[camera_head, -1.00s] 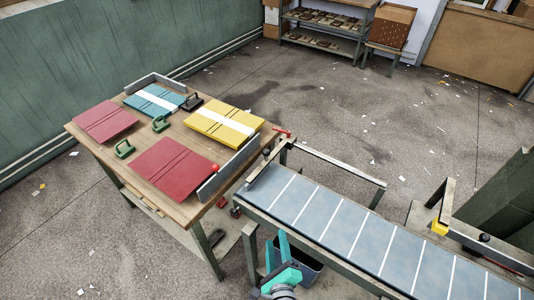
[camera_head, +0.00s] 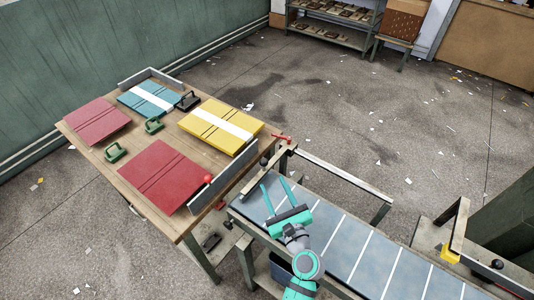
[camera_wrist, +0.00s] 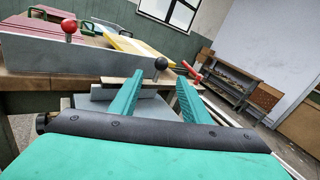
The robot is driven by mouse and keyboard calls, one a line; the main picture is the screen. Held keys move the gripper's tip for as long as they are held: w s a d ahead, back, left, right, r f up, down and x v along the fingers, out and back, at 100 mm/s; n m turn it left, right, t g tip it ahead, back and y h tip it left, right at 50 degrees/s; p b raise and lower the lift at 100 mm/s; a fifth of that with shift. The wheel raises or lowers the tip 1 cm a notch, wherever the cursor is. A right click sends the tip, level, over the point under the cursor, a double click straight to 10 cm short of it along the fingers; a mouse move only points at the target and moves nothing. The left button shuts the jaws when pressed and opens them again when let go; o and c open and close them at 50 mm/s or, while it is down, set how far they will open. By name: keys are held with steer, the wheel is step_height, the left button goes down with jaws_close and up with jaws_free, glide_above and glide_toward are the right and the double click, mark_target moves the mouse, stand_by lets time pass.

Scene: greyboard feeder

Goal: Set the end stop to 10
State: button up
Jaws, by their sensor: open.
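My gripper (camera_head: 276,185) is open and empty over the left end of the grey-blue belt (camera_head: 340,238), its fingers pointing toward the worktable. A stop bar with a black ball knob (camera_head: 264,161) crosses that end of the belt. In the wrist view the black knob (camera_wrist: 161,62) shows beyond and between the fingertips (camera_wrist: 158,80), apart from them. A grey upright plate (camera_head: 240,177) with a red ball knob (camera_head: 208,179) stands along the table's right edge. I cannot tell which part is the end stop. No scale numbers are readable, so its setting is unclear.
The wooden table (camera_head: 130,174) holds red boards (camera_head: 152,177), a yellow board (camera_head: 220,125), a blue board (camera_head: 151,97) and green handles. A red lever (camera_head: 281,139) stands near the belt's end. A rail (camera_head: 345,177) runs behind the belt. A yellow block (camera_head: 448,256) is at right.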

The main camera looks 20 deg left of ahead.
mark_target(265, 166)
steer(key=x, duration=1.1)
steer(key=shift+w+r, duration=0.15)
steer(key=shift+w, duration=0.05)
jaws_close()
